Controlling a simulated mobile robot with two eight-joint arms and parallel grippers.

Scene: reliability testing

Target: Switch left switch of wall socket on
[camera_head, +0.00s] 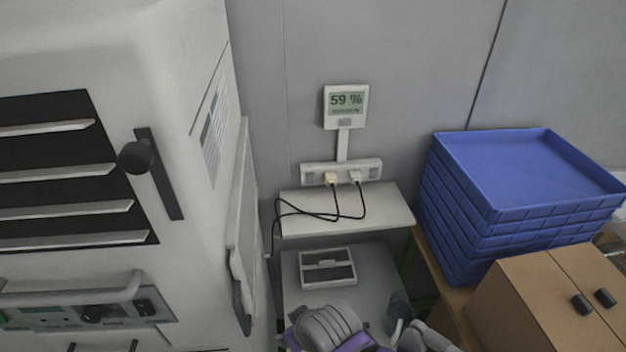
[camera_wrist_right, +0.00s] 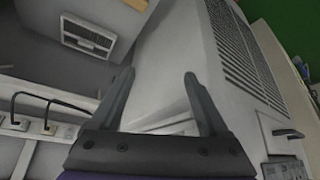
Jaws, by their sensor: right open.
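The wall socket (camera_head: 312,168) is a white strip on the grey wall, below a display reading 59 %. Two plugs, one yellowish (camera_head: 331,179) and one white (camera_head: 355,176), sit in it with black cables. The switches are too small to tell their positions. The socket also shows at the lower left of the right wrist view (camera_wrist_right: 66,132). My right gripper (camera_wrist_right: 159,77) is open and empty, with the socket off to its left in that view. In the head view, parts of my right arm show at the bottom edge, its fingers unclear. My left gripper is out of view.
A white shelf (camera_head: 390,213) juts out below the socket. A framed box (camera_head: 327,267) lies on the lower surface. A large white machine (camera_head: 190,60) stands left.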

